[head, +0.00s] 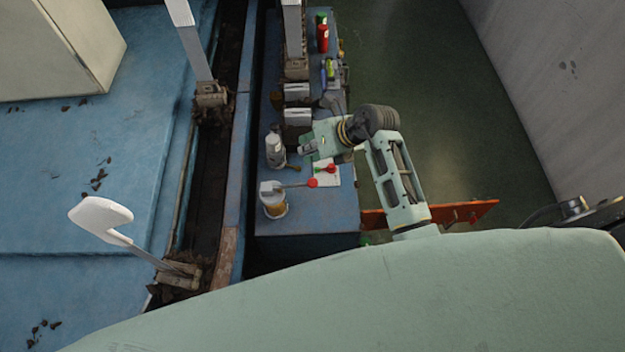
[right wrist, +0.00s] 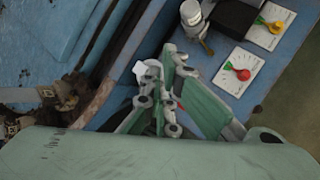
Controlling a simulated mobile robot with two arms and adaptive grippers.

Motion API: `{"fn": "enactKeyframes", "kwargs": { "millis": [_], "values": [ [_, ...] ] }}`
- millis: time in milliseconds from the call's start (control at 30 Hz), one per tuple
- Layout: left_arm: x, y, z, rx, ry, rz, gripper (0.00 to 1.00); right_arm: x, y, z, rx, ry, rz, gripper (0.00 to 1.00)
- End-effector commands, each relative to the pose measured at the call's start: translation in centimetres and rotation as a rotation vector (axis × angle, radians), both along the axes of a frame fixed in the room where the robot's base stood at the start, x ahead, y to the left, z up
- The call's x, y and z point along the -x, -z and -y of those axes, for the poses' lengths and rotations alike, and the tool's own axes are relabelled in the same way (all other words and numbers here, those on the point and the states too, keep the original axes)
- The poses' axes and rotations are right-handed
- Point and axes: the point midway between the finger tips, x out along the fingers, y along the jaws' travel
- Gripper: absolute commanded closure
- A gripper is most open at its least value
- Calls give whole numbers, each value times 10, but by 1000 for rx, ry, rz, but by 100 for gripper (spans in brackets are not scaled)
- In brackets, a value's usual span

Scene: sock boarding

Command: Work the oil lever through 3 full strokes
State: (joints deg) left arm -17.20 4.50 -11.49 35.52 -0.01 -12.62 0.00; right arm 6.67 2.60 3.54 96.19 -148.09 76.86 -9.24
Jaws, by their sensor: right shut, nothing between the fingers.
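The oil lever (head: 296,185) is a thin rod with a red ball on its right end. It runs nearly level from the top of a small oiler (head: 273,204), which has a white top and an amber body. My right gripper (head: 308,147) is shut and empty, above and apart from the lever in the head view. In the right wrist view the gripper (right wrist: 166,62) covers most of the oiler, leaving a white part (right wrist: 148,70) and a bit of red beside the fingers. My left gripper is not in view.
A white card with a red pointer (head: 330,169) lies right of the lever on the blue bench (head: 300,218). A grey-white bottle (head: 275,150) stands behind the oiler. Several boxes, tools and a red bottle (head: 322,36) line the bench farther back. A white paddle (head: 100,215) stands at left.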

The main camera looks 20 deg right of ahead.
Motion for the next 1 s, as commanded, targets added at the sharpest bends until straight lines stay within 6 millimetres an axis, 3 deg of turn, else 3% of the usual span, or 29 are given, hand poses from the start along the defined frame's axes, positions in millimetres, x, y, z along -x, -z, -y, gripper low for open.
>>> {"fn": "enactKeyframes", "kwargs": {
  "millis": [500, 700, 1000],
  "values": [
    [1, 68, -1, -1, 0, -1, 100, 2, 66, 6, -2, 2, 0, 100],
    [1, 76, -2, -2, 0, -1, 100, 3, 83, 10, 1, 0, -2, 100],
    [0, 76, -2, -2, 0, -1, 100, 3, 85, 10, -1, 0, 0, 100]
  ]
}}
